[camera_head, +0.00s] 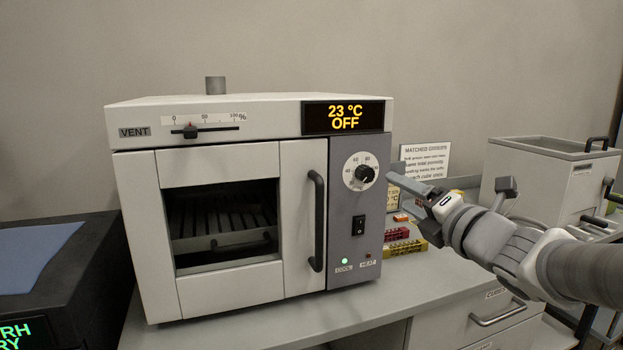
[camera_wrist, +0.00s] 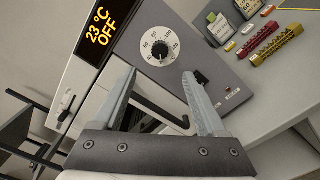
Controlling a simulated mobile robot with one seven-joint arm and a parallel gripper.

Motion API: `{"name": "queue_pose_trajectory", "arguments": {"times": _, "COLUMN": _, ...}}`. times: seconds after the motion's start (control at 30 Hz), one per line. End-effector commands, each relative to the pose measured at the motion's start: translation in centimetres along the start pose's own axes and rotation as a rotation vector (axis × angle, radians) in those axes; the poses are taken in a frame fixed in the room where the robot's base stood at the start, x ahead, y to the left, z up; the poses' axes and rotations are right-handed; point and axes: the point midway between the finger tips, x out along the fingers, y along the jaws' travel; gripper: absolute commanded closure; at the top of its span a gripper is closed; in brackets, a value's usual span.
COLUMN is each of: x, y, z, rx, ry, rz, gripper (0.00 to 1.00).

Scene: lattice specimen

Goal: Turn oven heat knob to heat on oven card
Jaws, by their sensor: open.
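The oven (camera_head: 220,210) is a white box with a grey control panel on its right side. Its display (camera_head: 345,117) reads 23 °C OFF. The heat knob (camera_head: 365,174) is black on a white dial marked with numbers, above a black rocker switch (camera_head: 358,225). The knob also shows in the wrist view (camera_wrist: 160,50), beyond and between my fingertips. My gripper (camera_head: 415,187) is open and empty, just right of the panel and apart from the knob; it also shows in the wrist view (camera_wrist: 158,75). The oven card (camera_head: 398,196) is partly hidden behind the oven and my gripper.
A vent slider (camera_head: 190,131) is on the oven's upper front, and a door handle (camera_head: 317,220) stands out left of the panel. Red and yellow lattice pieces (camera_head: 405,247) lie right of the oven. A white container (camera_head: 550,180) stands far right. Bench in front is clear.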

Motion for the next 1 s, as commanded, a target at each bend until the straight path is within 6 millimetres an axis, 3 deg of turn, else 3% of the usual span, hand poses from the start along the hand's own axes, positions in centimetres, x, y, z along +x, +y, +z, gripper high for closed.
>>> {"name": "queue_pose_trajectory", "arguments": {"times": 0.5, "x": 9.7, "y": -0.1, "z": -0.1, "rx": 0.001, "ry": 0.001, "rz": 0.001, "gripper": 0.26}}
{"name": "queue_pose_trajectory", "arguments": {"times": 0.7, "x": 11.6, "y": -0.1, "z": 0.0, "rx": 0.001, "ry": -0.001, "rz": -0.001, "gripper": 0.26}}
{"name": "queue_pose_trajectory", "arguments": {"times": 1.0, "x": 12.2, "y": 0.0, "z": 0.0, "rx": 0.002, "ry": -0.001, "rz": -0.001, "gripper": 0.26}}
